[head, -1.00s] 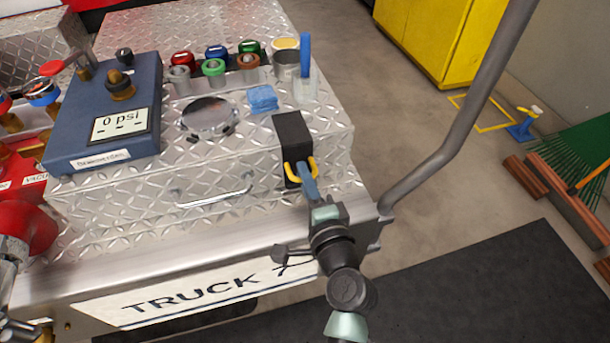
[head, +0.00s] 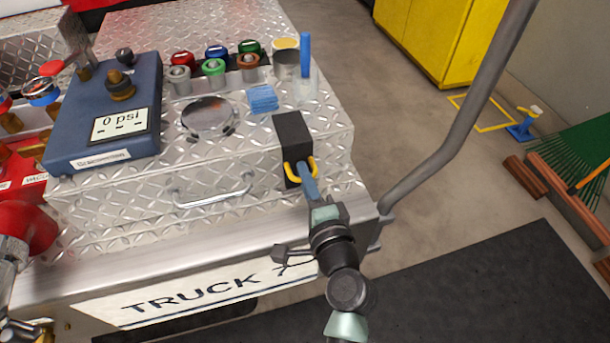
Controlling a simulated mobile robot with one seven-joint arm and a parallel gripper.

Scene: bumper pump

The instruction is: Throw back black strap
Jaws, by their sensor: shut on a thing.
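The black strap (head: 292,132) is at the right front corner of the diamond-plate box (head: 225,165). It shows as a dark block, with its top above the box's front edge and its side hanging down the front. My gripper (head: 300,171), with yellow fingers, comes in from the front and is shut on the strap's lower part. The fingers lie at the two sides of the strap, and the exact contact is partly hidden.
A blue panel (head: 105,125) reading 0 psi stands left on the box. Several coloured caps, a blue cloth (head: 262,98) and a clear cup with a blue stick (head: 305,60) sit behind the strap. A grey rail (head: 470,115) rises at right.

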